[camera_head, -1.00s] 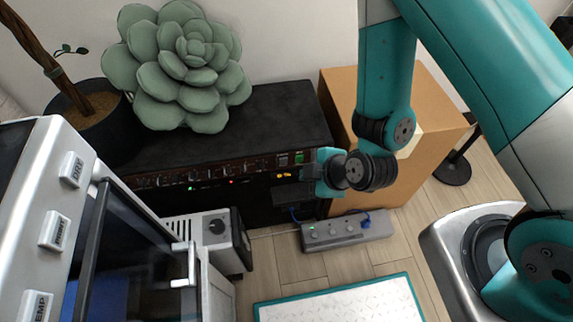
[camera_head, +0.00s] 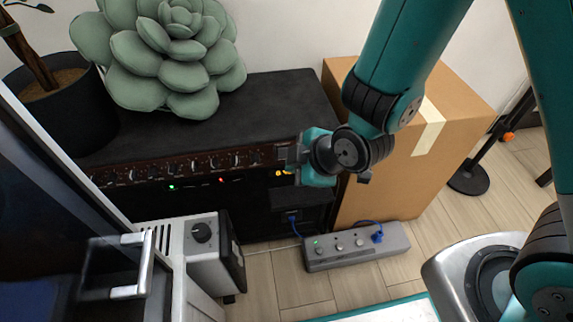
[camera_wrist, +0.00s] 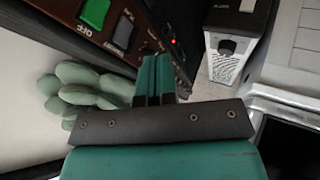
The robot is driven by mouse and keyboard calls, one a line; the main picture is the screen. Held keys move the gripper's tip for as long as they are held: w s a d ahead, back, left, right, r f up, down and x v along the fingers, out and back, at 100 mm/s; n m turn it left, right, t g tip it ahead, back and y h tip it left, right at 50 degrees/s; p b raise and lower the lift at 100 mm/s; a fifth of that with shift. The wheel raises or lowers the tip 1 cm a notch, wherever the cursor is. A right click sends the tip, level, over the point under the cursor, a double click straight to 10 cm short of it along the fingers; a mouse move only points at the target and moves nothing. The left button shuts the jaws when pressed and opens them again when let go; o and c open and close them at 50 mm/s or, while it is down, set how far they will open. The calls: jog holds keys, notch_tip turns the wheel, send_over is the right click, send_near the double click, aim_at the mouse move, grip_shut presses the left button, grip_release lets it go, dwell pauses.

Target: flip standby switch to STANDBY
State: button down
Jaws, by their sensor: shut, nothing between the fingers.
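The black amplifier (camera_head: 250,110) has a brown front panel (camera_head: 150,170) with a row of knobs. In the wrist view, a lit green rocker (camera_wrist: 95,12) sits at the panel's end, beside an OFF label. Next to it is a dark rocker (camera_wrist: 122,32), perhaps the standby switch; its label and position are not readable. My gripper (camera_head: 290,156) is shut and empty at the right end of the panel and hides the switches in the head view. In the wrist view its fingertips (camera_wrist: 155,64) point toward the panel near the dark rocker; contact cannot be told.
A green succulent (camera_head: 165,60) sits on the amplifier. A cardboard box (camera_head: 440,150) stands to its right. A grey power strip (camera_head: 350,250) with a blue cable lies on the floor below. A grey-white unit (camera_head: 200,250) and a glass-fronted cabinet (camera_head: 60,190) stand at left.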

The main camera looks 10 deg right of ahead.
aim_at(276, 158)
jog(key=shift+f+b, duration=0.5)
jog(key=shift+b, duration=0.15)
jog(key=shift+w+a+f+b, duration=0.1)
jog(key=shift+w+a+b, duration=0.05)
jog(key=shift+w+b, duration=0.6)
jog(key=shift+w+a+f+b, duration=0.15)
jog(key=shift+w+b, duration=0.25)
jog(key=shift+w, duration=0.6)
jog(key=shift+w+a+f+b, duration=0.1)
jog(key=shift+w+a+b, duration=0.05)
jog(key=shift+w+b, duration=0.6)
jog(key=shift+w, duration=0.1)
